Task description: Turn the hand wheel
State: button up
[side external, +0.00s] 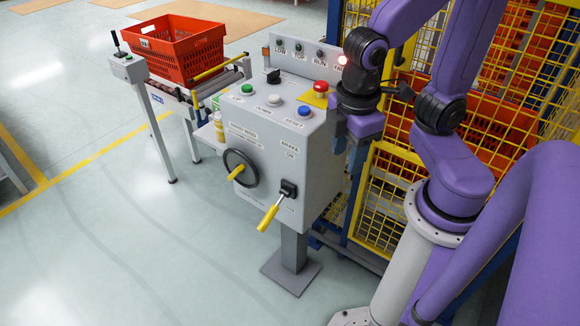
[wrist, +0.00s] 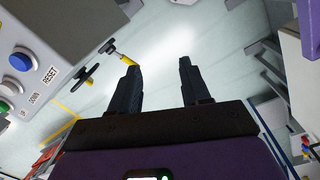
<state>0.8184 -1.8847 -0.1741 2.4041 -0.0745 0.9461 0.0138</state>
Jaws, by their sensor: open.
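The hand wheel (side external: 241,168) is a dark ring with a yellow handle (side external: 236,172) on the front of a grey control box (side external: 262,125). In the wrist view the hand wheel (wrist: 86,75) is seen nearly edge-on, left of my fingers. My gripper (side external: 346,160) is beside the right side of the box, apart from the wheel. In the wrist view my gripper (wrist: 158,64) has its two dark fingers spread, with only floor between them. The fingertips are hard to make out in the side view.
A brake lever (side external: 276,208) with a yellow grip sticks out right of the wheel. Buttons, including a red mushroom button (side external: 320,87), stand on the box's top. A yellow mesh fence (side external: 395,185) is behind my arm. A red crate (side external: 178,55) rests on a conveyor. The floor in front is clear.

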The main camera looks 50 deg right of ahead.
jog(key=s, duration=0.1)
jog(key=s+d, duration=0.1)
jog(key=s, duration=0.1)
jog(key=shift+s+d+r+y, duration=0.1)
jog(key=shift+d+y, duration=0.15)
jog(key=shift+y, duration=0.15)
jog(key=shift+c, duration=0.4)
jog(key=w+a+f+t+h, duration=0.1)
jog(key=w+a+f+h, duration=0.4)
jog(key=w, duration=0.5)
jog(key=w+a+f+h, duration=0.2)
jog(key=w+a+f, duration=0.1)
jog(key=w+a, duration=0.5)
jog(key=w+a+f+t+h, duration=0.1)
jog(key=w+a+f+h, duration=0.3)
jog(key=w, duration=0.7)
jog(key=t+h, duration=0.1)
jog(key=h, duration=0.2)
send_near(235, 174)
jog(key=x, duration=0.9)
grip_shut()
